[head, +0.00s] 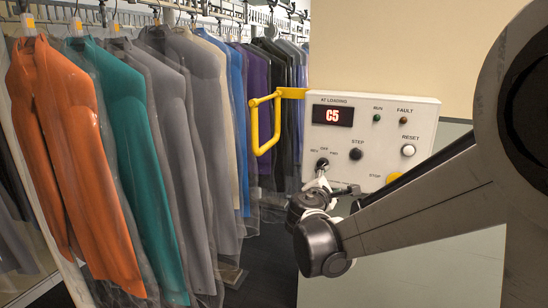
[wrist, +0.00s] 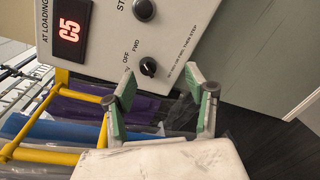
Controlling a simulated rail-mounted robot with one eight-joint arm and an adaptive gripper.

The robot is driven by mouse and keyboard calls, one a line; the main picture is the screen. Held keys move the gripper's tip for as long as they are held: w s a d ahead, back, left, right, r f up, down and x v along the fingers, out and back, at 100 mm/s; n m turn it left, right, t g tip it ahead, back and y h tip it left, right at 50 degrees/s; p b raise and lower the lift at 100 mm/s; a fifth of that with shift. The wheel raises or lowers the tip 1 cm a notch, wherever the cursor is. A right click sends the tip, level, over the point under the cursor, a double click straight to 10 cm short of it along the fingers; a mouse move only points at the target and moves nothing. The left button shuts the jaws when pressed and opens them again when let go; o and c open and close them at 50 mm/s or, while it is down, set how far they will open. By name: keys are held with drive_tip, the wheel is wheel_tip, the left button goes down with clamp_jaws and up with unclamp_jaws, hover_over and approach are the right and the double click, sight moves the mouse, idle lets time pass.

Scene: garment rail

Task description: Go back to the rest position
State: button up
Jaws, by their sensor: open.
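My gripper (wrist: 165,103) is open and empty in the wrist view, its two green-padded fingers spread apart. It is near the lower part of the control box (wrist: 190,35), close to the black selector knob (wrist: 148,67) marked OFF and FWD. In the head view the control box (head: 345,112) shows a red C5 on its display (head: 332,116). My gripper (head: 320,185) is small there, just below the selector knob (head: 322,163), and partly hidden by my arm. Whether a finger touches the box cannot be told.
Garments in clear covers, such as an orange one (head: 62,150) and a teal one (head: 140,150), hang on a rail at the left. A yellow bar (head: 254,125) sticks out left of the box. A grey-green panel (head: 430,265) is below it. Dark floor shows between.

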drive_tip(key=s+d+m+g+y, duration=0.1)
drive_tip(key=s+d+m+g, duration=0.15)
drive_tip(key=s+m, duration=0.45)
drive_tip(key=s+d+m+g+y, duration=0.15)
drive_tip(key=s+d+m, duration=0.25)
drive_tip(key=s, duration=0.8)
drive_tip(key=s+a+f+m+g+y, duration=0.1)
drive_tip(key=s+a+f+m+y, duration=0.1)
drive_tip(key=s, duration=0.7)
drive_tip(key=s+a+f+m+g+y, duration=0.2)
drive_tip(key=s+a+f+m+y, duration=0.1)
drive_tip(key=s+m, duration=0.3)
drive_tip(key=s+f, duration=0.1)
drive_tip(key=s, duration=0.1)
drive_tip(key=shift+s+a+f+g, duration=0.2)
drive_tip(key=shift+s+a+g, duration=0.1)
drive_tip(key=shift+s, duration=0.1)
